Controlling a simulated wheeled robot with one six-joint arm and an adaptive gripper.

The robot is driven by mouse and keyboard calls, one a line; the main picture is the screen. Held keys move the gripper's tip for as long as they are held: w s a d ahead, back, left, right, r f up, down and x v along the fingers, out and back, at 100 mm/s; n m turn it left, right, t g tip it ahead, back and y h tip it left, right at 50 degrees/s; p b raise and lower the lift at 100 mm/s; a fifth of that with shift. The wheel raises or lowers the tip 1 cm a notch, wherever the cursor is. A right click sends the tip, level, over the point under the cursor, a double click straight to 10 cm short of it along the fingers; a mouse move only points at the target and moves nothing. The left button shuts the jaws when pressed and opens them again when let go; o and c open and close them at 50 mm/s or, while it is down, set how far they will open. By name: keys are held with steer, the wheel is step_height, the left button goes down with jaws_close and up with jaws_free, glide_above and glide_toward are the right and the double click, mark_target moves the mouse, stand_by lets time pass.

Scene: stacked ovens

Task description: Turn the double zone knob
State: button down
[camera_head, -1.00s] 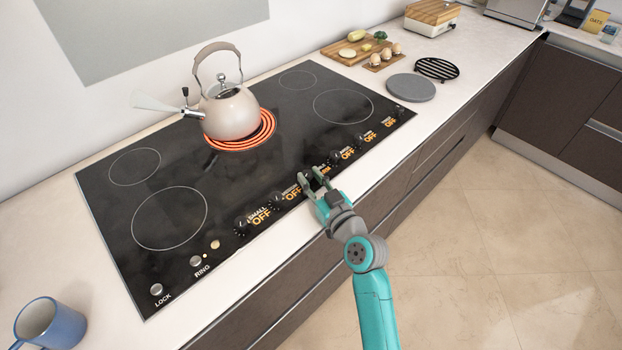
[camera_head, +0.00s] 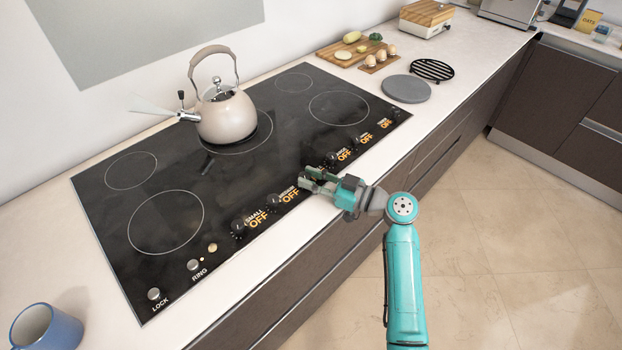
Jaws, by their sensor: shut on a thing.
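The black cooktop (camera_head: 180,178) has a row of black knobs along its front edge. My gripper (camera_head: 308,180) is at the middle of this row, its fingers shut around one knob (camera_head: 304,179) that they mostly cover. I take this to be the double zone knob, but its label is hidden. The knobs on either side, such as the small-zone knob (camera_head: 238,229), show orange OFF labels. A beige kettle (camera_head: 226,117) stands on the middle rear zone, which is dark with no red glow.
LOCK (camera_head: 153,294) and RING (camera_head: 194,265) buttons are at the cooktop's left front. A blue mug (camera_head: 50,330) stands at lower left. A grey round plate (camera_head: 407,89), a black trivet (camera_head: 432,70) and a food board (camera_head: 346,54) are at the right. Floor in front is clear.

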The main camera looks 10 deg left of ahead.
steer(key=shift+n+g, duration=0.3)
steer(key=shift+g, duration=0.2)
steer(key=c, duration=0.9)
jaws_free()
steer(key=shift+w, duration=0.1)
steer(key=v, duration=1.2)
steer(key=shift+f, duration=0.15)
